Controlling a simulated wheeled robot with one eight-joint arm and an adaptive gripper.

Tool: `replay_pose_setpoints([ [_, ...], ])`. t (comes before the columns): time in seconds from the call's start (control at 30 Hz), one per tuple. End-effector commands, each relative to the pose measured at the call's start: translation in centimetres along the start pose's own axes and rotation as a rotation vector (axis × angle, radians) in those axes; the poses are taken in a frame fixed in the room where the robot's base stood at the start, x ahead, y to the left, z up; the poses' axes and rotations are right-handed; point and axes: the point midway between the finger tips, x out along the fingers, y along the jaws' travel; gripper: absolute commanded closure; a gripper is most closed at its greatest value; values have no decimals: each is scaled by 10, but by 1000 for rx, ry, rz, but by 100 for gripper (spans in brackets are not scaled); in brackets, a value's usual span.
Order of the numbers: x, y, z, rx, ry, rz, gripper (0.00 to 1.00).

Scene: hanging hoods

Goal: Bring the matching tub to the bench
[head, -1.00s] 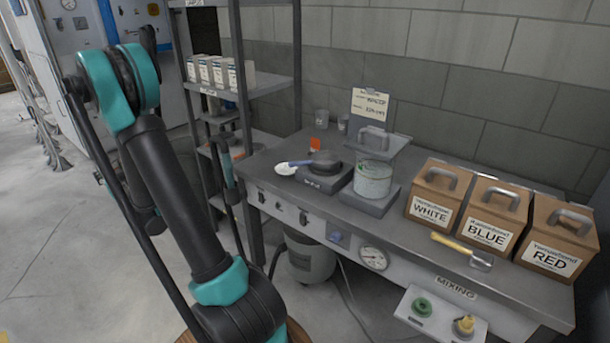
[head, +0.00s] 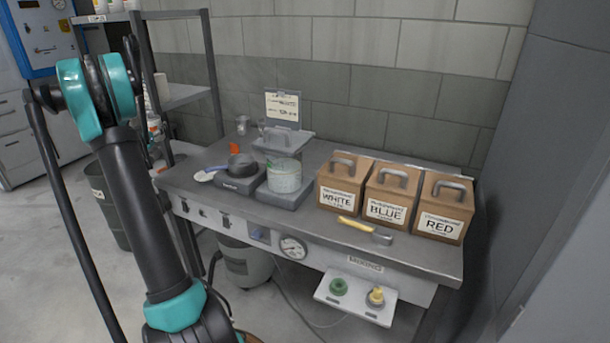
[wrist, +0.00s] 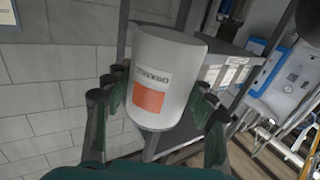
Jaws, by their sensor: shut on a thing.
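My gripper (wrist: 158,110) is shut on a white tub (wrist: 166,70) in the wrist view. The tub has a label with a line of dark print, too blurred to read, above an orange patch. It looks tilted in the picture. In the head view my arm runs up the left side, and I cannot clearly make out the gripper there. The bench (head: 400,254) stands at the centre and right. A written card (head: 282,105) stands at its back, too small to read. A small orange piece (head: 234,148) lies near the bench's back left.
On the bench are a pale pot (head: 284,178), a dark pan (head: 241,166), a yellow-handled scraper (head: 366,230), and WHITE (head: 341,184), BLUE (head: 390,194) and RED (head: 443,207) boxes. A shelf rack (head: 186,95) stands left. A grey wall (head: 560,160) is close on the right.

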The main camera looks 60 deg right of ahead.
Motion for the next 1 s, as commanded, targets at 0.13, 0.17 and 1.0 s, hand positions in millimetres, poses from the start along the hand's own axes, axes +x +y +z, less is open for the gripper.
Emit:
replay_pose_setpoints([
  [0.13, 22, 42, -14, 1, 2, 98, 63],
  [0.17, 25, 47, -16, 1, 2, 111, 63],
  [1.0, 31, 59, 99, 1, 3, 141, 63],
])
